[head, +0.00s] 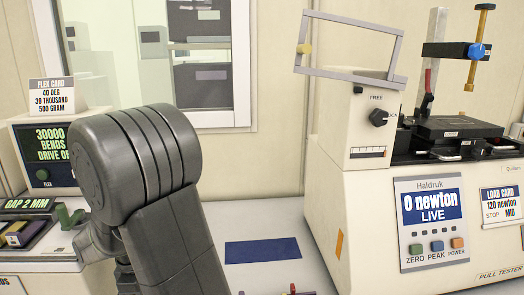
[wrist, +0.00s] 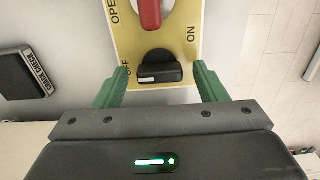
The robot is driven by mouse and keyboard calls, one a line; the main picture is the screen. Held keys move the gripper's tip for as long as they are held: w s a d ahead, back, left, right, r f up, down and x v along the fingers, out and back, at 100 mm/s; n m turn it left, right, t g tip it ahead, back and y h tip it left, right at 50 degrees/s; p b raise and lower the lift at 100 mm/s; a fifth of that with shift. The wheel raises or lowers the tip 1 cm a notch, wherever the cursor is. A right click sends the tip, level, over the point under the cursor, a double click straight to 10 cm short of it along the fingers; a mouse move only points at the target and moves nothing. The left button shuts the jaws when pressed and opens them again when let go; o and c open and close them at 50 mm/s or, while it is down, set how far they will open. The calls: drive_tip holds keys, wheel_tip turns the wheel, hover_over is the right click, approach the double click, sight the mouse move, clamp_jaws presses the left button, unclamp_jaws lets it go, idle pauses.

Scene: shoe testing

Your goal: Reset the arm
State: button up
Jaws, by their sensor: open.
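My gripper (wrist: 160,70) is open in the wrist view. Its two green fingers stand apart on either side of a black knob (wrist: 160,66) on a yellow plate (wrist: 182,40) lettered OPEN, OFF and ON. The knob has a white mark on its left part, on the OFF side. I cannot tell whether either finger touches it. In the head view my grey arm (head: 150,160) fills the left middle, and a bit of green shows at its left, likely my fingers.
A red handle (wrist: 150,14) sits just beyond the knob. A black block marked CRACK CHECK (wrist: 24,72) lies left. In the head view, a cream pull tester (head: 345,225) reading 0 newton stands right, a flex display (head: 45,150) left. A blue mat (head: 262,251) lies between them.

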wheel_tip(320, 180, up, 14)
wheel_tip(320, 180, down, 14)
drive_tip(key=shift+f, duration=0.15)
drive_tip(key=shift+m, duration=0.3)
drive_tip(key=m, duration=0.3)
drive_tip(key=shift+p, duration=0.3)
drive_tip(key=m, duration=0.2)
drive_tip(key=m+p, duration=0.1)
drive_tip(key=m, duration=0.2)
drive_tip(key=shift+r+m, duration=0.2)
drive_tip(key=shift+m, duration=0.1)
drive_tip(key=m+p, duration=0.1)
drive_tip(key=m, duration=0.3)
drive_tip(key=shift+m, duration=0.3)
drive_tip(key=shift+m+p, duration=0.7)
drive_tip(key=shift+m, duration=1.3)
